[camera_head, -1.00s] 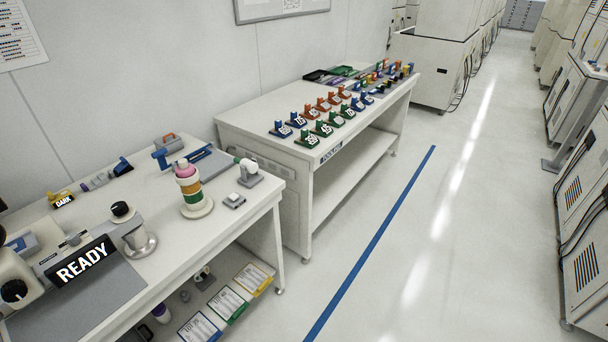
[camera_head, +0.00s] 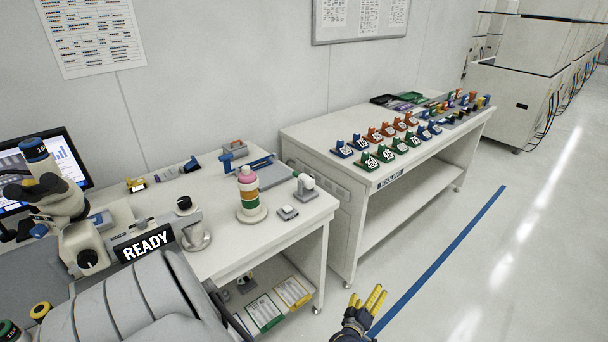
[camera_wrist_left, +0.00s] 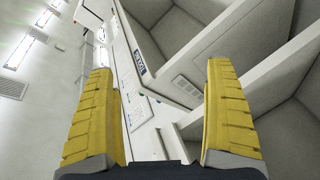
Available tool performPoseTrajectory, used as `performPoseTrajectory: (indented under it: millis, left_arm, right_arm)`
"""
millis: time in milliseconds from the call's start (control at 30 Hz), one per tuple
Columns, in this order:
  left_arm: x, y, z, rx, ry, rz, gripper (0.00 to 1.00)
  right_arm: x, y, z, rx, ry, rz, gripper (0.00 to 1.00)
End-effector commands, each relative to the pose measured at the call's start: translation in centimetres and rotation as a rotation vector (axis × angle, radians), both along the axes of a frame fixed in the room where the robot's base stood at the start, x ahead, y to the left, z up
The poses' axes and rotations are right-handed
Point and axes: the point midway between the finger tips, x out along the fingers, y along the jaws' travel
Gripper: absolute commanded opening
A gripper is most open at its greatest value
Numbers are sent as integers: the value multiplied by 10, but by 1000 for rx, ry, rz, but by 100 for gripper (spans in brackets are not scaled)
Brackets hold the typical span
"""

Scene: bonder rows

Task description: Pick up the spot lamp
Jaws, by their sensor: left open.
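A small white-headed fixture on a grey base (camera_head: 305,187), which looks like the spot lamp, stands at the right end of the near bench in the head view. Its exact shape is too small to be sure of. My left gripper (camera_head: 366,300) has yellow fingers spread apart, over the floor to the right of this bench and below the top. It is apart from the lamp and empty. The left wrist view shows the same two yellow fingers (camera_wrist_left: 163,115) wide apart with nothing between them. My right gripper is not in view.
The near bench (camera_head: 225,262) also holds a pink, orange and green stacked tower (camera_head: 249,196), a small grey block (camera_head: 287,212) and a READY sign (camera_head: 146,243). A second bench (camera_head: 310,136) carries numbered coloured holders. The floor beside the blue line (camera_head: 445,255) is clear.

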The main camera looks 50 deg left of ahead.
Motion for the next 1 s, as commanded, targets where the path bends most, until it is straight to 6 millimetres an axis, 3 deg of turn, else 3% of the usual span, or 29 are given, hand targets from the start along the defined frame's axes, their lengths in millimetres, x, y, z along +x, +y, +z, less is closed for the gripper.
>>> performPoseTrajectory:
  millis: [33,167,200,300,400,500,700,867,1000]
  left_arm:
    - [26,20,47,-76,-132,87,87]
    - [60,84,165,-321,-513,337,87]
    - [63,105,201,-411,-643,420,87]
    - [55,156,276,-656,-979,626,87]
    - [37,189,318,-888,-1262,801,87]
    - [23,208,341,-1095,-1487,942,87]
    - [10,217,357,-1387,-1760,1130,87]
    - [8,219,359,-1487,-1843,1195,87]
    - [8,235,353,-1506,-1859,1209,87]
  right_arm:
    - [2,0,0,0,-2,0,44]
    - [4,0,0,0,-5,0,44]
    - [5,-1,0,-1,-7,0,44]
    - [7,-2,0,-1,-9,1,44]
    - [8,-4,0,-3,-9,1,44]
    - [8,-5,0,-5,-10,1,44]
    - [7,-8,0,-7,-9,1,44]
    - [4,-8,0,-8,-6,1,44]
    - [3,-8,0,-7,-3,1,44]
